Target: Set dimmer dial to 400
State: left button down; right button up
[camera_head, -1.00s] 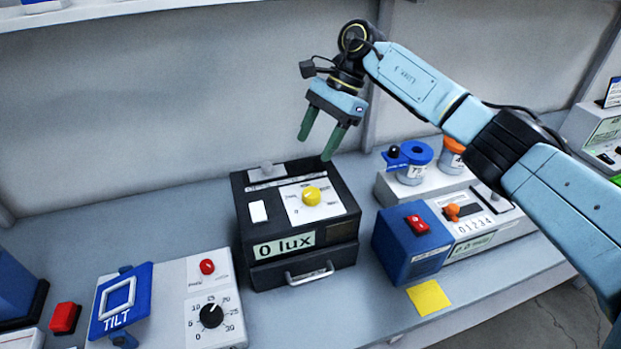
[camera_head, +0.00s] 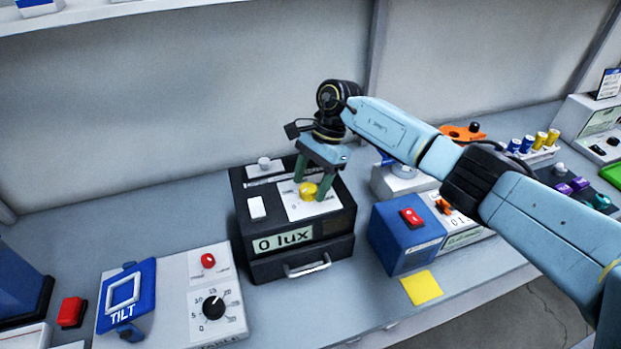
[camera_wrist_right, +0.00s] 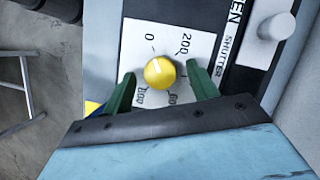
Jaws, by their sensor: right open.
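The dimmer dial is a yellow knob (camera_head: 308,191) on a white scale plate on top of a black box (camera_head: 297,266). The box display (camera_head: 283,241) reads "0 lux". In the right wrist view the yellow knob (camera_wrist_right: 160,72) has a pale pointer line directed toward the "0" mark; "200" shows at the upper right, and the lower marks are partly covered. My right gripper (camera_head: 312,194) is above the box with its green fingers on either side of the knob. In the wrist view the fingers (camera_wrist_right: 163,82) are open, with gaps to the knob. My left gripper is not in view.
A white shutter knob (camera_head: 264,163) and a white switch (camera_head: 257,207) are on the same box. A blue box with a red switch (camera_head: 412,217) stands close on the right. A panel with a black dial (camera_head: 213,307) and a TILT frame (camera_head: 124,296) is at front left.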

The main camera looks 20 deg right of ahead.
jog(key=shift+a+f, duration=0.1)
jog(key=shift+f, duration=0.1)
jog(key=c, duration=1)
